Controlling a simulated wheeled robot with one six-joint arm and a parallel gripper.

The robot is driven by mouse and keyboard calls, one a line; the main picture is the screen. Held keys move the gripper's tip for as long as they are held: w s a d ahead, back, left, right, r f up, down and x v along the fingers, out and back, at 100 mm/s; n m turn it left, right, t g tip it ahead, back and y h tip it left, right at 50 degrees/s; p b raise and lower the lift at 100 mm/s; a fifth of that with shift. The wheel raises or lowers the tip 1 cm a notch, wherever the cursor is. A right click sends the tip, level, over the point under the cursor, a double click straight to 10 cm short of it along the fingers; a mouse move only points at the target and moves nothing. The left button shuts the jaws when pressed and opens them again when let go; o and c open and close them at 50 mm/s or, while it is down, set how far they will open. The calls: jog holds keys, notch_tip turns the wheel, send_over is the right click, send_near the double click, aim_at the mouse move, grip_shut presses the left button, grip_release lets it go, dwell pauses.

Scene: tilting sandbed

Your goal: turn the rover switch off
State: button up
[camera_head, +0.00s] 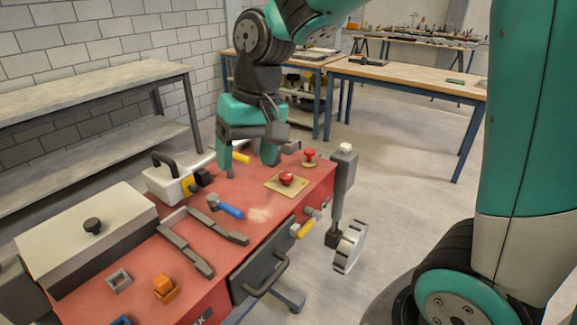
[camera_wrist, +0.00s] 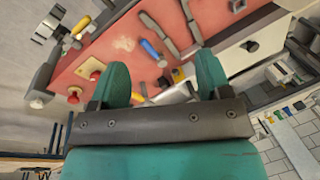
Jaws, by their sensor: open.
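My gripper (camera_head: 248,155) is open and empty, its teal fingers pointing down above the far part of a red-topped body (camera_head: 262,225). The fingers also show in the wrist view (camera_wrist: 162,65). I see no label telling which control is the rover switch.
A grey leg (camera_head: 342,182) with a wheel (camera_head: 350,247) stands off the right side. A blue-handled lever (camera_head: 230,211), dark rails (camera_head: 186,250) and a handled white box (camera_head: 170,183) lie nearby. A large lidded box (camera_head: 85,237) is at left. Open floor lies right.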

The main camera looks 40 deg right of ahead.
jog(key=w+d+f+m+h+p, duration=0.1)
jog(key=w+d+m+h+p, duration=0.1)
jog(key=w+d+m, duration=0.65)
jog(key=m+p, duration=0.1)
jog(key=m, duration=0.4)
send_near(286, 175)
jog(key=shift+g+h, duration=0.3)
jog(key=f+p, duration=0.1)
jog(key=f, duration=0.2)
jog(key=f+p, duration=0.1)
jog(key=f, duration=0.2)
jog(key=f+p, duration=0.2)
jog(key=f, duration=0.1)
jog(key=shift+w+a+f, duration=0.2)
jog(key=shift+w, duration=0.15)
jog(key=c, duration=0.9)
